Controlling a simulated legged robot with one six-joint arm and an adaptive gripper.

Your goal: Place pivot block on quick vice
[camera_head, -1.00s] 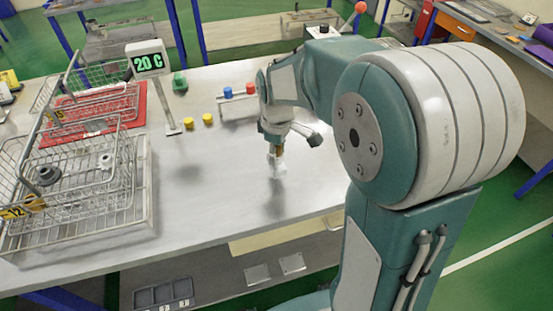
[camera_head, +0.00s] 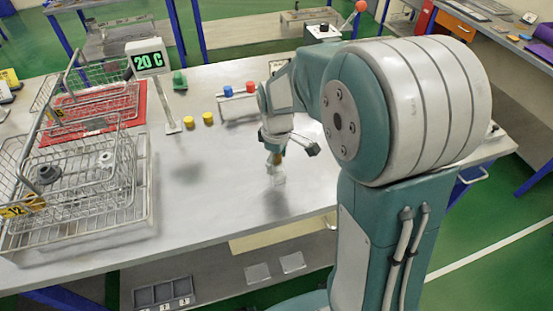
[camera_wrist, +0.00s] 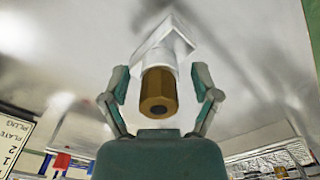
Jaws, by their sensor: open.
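My gripper (camera_head: 275,150) points down low over the middle of the metal table. In the wrist view my gripper (camera_wrist: 163,95) has its two fingers spread, one on each side of a brass hexagonal piece (camera_wrist: 158,92) with a dark hole. A white block (camera_wrist: 172,40) with a round neck lies beyond the brass. In the head view the pale block (camera_head: 276,176) shows just below my gripper. I cannot tell whether this is the pivot block, or whether the fingers touch it. I cannot pick out the quick vice for certain.
Wire baskets (camera_head: 125,190) with grey parts fill the table's left side, and a red tray (camera_head: 137,98) lies behind them. A 20 C display (camera_head: 148,62) stands near them. Yellow caps (camera_head: 207,118) and a small rack (camera_head: 240,97) lie behind my gripper. The table's front middle is clear.

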